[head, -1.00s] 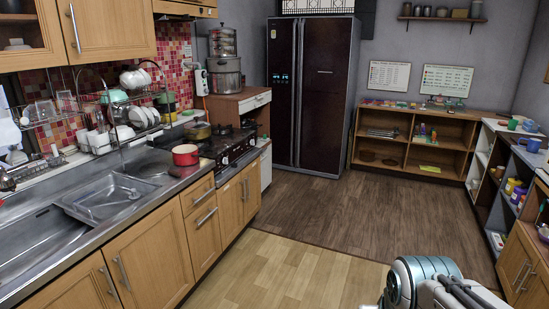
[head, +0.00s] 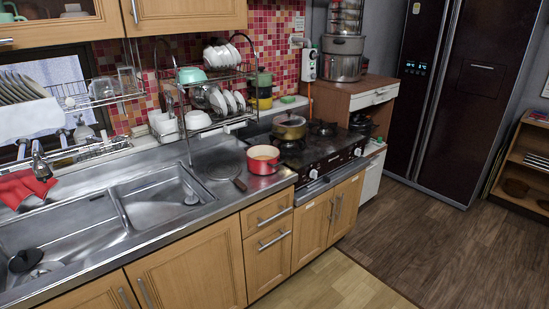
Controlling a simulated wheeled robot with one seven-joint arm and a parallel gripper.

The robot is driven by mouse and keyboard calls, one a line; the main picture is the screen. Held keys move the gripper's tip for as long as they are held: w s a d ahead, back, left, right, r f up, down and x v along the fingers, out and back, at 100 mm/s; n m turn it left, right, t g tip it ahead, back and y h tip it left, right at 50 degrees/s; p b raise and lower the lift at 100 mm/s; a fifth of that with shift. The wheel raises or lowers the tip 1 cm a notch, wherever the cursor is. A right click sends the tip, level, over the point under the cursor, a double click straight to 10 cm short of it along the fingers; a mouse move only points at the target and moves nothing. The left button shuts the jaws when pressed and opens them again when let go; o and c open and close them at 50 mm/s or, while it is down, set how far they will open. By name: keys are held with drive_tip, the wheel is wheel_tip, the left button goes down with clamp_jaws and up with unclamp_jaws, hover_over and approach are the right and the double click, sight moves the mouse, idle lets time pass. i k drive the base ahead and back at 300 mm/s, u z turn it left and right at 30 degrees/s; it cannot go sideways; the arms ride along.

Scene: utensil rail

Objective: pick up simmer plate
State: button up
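A flat, round, dark grey plate with a short brown handle, which looks like the simmer plate (head: 222,167), lies on the steel counter between the sink and the stove. Its handle points toward the counter's front edge. A red pot (head: 263,161) stands just to its right, close to the plate. My gripper is not in view.
The sink (head: 150,204) lies left of the plate. A stove (head: 320,150) with a lidded pot (head: 289,126) is to the right. The wood floor (head: 420,235) in front is clear.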

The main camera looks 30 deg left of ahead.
sight(224, 169)
drive_tip(key=u, duration=0.35)
drive_tip(key=i, duration=1.65)
drive_tip(key=u, duration=1.5)
drive_tip(key=i, duration=1.25)
drive_tip(key=u, duration=0.65)
